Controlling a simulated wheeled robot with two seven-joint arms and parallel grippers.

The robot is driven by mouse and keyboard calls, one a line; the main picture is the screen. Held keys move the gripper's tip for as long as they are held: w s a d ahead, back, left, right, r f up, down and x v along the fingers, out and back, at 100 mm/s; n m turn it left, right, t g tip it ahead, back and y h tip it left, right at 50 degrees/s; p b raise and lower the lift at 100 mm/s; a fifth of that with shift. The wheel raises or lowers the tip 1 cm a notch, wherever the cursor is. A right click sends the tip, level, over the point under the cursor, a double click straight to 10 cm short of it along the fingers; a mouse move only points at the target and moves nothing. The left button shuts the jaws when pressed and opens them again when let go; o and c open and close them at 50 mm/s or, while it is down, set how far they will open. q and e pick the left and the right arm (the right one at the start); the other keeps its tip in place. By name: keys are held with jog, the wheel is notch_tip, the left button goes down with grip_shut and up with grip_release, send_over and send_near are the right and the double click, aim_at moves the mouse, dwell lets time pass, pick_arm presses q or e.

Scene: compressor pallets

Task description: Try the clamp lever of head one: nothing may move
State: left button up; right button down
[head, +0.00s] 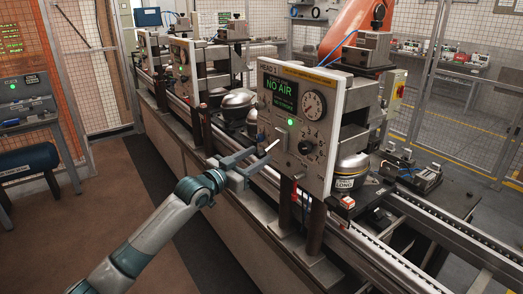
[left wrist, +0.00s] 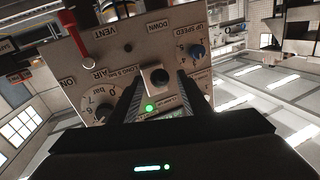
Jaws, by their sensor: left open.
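Head one's panel (head: 299,155) is a pale plate marked HEAD 1, with a green light, a dial and a black knob. Its screen (head: 280,94) reads NO AIR. A short pale lever (head: 272,146) sticks out of the panel's left side; I take it for the clamp lever. My left gripper (head: 254,160) is open in front of the panel, just by this lever. Contact cannot be told. My right gripper is not in view.
A rounded metal vessel (head: 352,170) stands behind the panel. A roller rail (head: 420,243) runs along the bench.

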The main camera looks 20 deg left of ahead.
aim_at(268, 149)
pick_arm(q)
jog(key=shift+x, duration=1.35)
grip_shut()
